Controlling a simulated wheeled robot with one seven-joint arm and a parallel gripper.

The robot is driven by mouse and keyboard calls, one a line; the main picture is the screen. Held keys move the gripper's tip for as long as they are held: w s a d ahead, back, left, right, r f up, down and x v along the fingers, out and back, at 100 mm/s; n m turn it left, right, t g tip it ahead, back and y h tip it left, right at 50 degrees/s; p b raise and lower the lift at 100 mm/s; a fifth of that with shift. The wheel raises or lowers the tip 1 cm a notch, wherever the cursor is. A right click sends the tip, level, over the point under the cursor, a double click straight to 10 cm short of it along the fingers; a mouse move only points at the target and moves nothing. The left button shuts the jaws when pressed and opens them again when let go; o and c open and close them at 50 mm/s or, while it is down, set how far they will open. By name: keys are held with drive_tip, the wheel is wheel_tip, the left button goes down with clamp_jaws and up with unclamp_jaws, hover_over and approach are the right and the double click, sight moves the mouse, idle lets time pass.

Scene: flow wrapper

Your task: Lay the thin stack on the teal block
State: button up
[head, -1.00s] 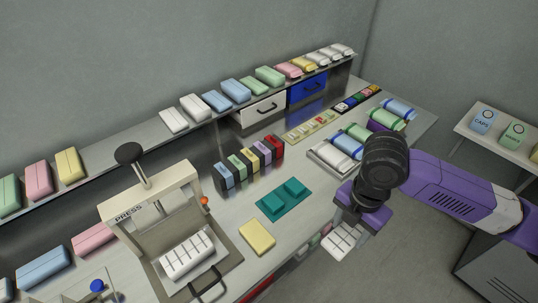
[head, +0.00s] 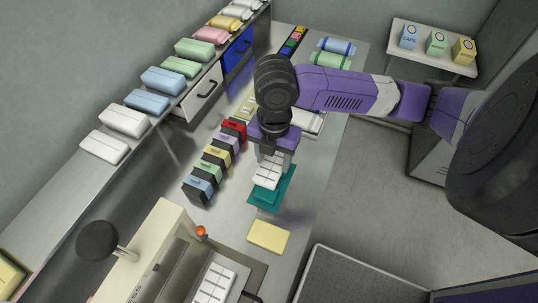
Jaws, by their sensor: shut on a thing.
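The thin stack (head: 267,173) is white with dark lines between its pieces. My gripper (head: 269,165) is shut on it, pointing down. The teal block (head: 269,205) lies on the bench directly below, with its near part and right edge showing. The stack and my gripper hide the rest of its top. I cannot tell whether the stack touches the block or hangs just above it.
A pale yellow slab (head: 268,236) lies just in front of the teal block. A row of coloured boxes (head: 210,168) stands to its left. The cream press (head: 150,255) stands at front left, with another white stack (head: 214,284) in it.

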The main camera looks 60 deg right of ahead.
drive_tip(key=shift+f+b, duration=2.25)
drive_tip(key=shift+f, duration=0.8)
drive_tip(key=shift+f, duration=0.2)
drive_tip(key=o, duration=1.4)
drive_tip(key=shift+r, duration=0.1)
wheel_tip(320, 180, up, 8)
drive_tip(key=shift+f, duration=0.15)
